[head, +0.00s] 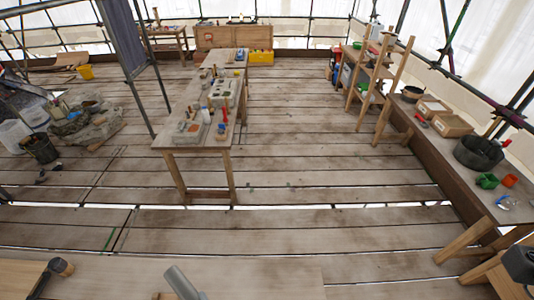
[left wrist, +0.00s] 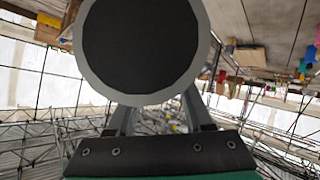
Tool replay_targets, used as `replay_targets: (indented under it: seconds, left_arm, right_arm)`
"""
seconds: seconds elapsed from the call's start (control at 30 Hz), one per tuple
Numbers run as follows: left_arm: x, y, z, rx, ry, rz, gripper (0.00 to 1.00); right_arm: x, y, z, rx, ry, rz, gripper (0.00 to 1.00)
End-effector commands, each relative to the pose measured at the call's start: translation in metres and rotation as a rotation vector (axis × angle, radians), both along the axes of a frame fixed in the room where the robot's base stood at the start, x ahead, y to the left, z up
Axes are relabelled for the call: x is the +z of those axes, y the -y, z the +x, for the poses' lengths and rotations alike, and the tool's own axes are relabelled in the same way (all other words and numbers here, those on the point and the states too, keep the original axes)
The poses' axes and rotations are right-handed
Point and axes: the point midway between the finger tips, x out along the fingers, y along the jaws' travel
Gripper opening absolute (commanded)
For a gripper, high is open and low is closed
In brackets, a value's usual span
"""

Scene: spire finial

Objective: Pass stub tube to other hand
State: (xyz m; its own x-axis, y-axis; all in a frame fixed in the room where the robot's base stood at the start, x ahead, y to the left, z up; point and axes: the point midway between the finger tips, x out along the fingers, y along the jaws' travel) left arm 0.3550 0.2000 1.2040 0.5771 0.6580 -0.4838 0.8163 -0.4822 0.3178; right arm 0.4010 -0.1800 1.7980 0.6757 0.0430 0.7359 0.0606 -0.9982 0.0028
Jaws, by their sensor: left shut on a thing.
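The stub tube (left wrist: 145,48) fills the upper middle of the left wrist view, its round dark end with a grey rim facing the camera. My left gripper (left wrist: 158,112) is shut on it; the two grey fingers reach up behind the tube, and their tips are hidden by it. In the head view a plain grey tube (head: 183,283) rises tilted from the bottom edge, its lower part cut off by the frame. The left gripper's jaws do not show clearly there. My right gripper is in neither view.
A long workbench (head: 210,147) with blocks and tools stands beyond. A side bench (head: 432,147) carries a dark bucket (head: 478,153). The plank floor between is clear.

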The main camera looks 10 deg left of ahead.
Motion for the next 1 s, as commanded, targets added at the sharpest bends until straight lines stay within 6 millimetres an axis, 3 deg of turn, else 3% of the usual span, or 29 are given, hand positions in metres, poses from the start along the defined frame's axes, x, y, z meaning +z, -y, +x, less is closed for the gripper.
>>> replay_targets:
  seconds: [0.03,0.13,0.67,0.83,1.0]
  left_arm:
    - [0.022,0.000,0.000,0.016,0.003,0.004,0.00]
    - [0.030,0.000,-0.001,0.039,0.009,0.009,0.00]
    - [0.029,0.003,-0.001,0.036,0.013,0.010,0.00]
    - [0.031,0.030,0.002,-0.103,0.014,0.009,0.00]
    - [0.034,0.083,0.009,-0.389,0.016,0.006,0.00]
  right_arm:
    - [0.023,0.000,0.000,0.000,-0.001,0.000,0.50]
    - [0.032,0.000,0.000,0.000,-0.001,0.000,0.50]
    - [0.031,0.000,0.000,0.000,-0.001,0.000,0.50]
    - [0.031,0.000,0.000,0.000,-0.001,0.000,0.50]
    - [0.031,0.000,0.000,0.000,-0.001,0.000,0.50]
